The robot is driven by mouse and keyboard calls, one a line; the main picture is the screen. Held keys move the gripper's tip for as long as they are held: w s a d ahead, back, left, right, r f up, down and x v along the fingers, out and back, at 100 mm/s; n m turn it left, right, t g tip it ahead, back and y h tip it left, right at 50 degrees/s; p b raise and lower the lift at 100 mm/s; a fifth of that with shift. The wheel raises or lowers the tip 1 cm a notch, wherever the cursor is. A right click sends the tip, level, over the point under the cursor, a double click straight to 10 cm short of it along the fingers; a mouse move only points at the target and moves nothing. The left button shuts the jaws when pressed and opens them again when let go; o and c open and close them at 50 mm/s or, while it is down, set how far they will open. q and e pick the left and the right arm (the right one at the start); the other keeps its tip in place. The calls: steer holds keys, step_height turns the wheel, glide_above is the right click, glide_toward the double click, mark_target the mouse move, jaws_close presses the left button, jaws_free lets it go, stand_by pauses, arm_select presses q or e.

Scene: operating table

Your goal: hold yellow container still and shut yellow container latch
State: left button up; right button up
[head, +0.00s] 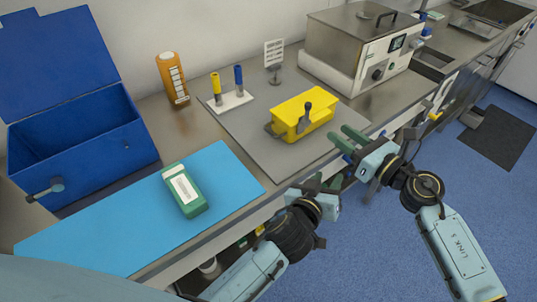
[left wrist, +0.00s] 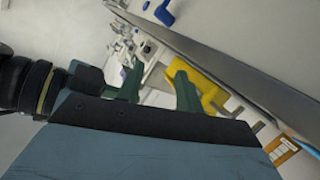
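The yellow container (head: 318,119) sits on a grey mat on the steel counter. A dark grey lever-like latch (head: 305,113) stands at its front side, and another dark part (head: 274,130) sticks out at its left end. I cannot tell how far the latch is closed. My left gripper (head: 318,184) is in front of the counter edge, below the container, open and empty. The left wrist view shows its two green fingers (left wrist: 159,88) apart, with the yellow container (left wrist: 212,97) beyond them. My right gripper (head: 337,136) is open and empty, to the right of the container and apart from it.
An open blue box (head: 80,135) and a blue mat (head: 110,215) with a green container (head: 186,190) are on the left. An orange bottle (head: 172,80), a white holder (head: 229,100) with tubes and a steel bath (head: 350,45) stand behind.

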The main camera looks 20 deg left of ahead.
arm_select(q)
steer(key=a+r+n+y, duration=0.5)
steer(key=a+n, duration=0.1)
steer(key=a, duration=0.1)
steer(key=n+g+y, duration=0.2)
steer(key=n+y, duration=0.2)
steer(key=n, duration=0.2)
glide_toward(266, 130)
steer(key=x, duration=0.8)
steer(key=shift+w+a, duration=0.15)
jaws_close()
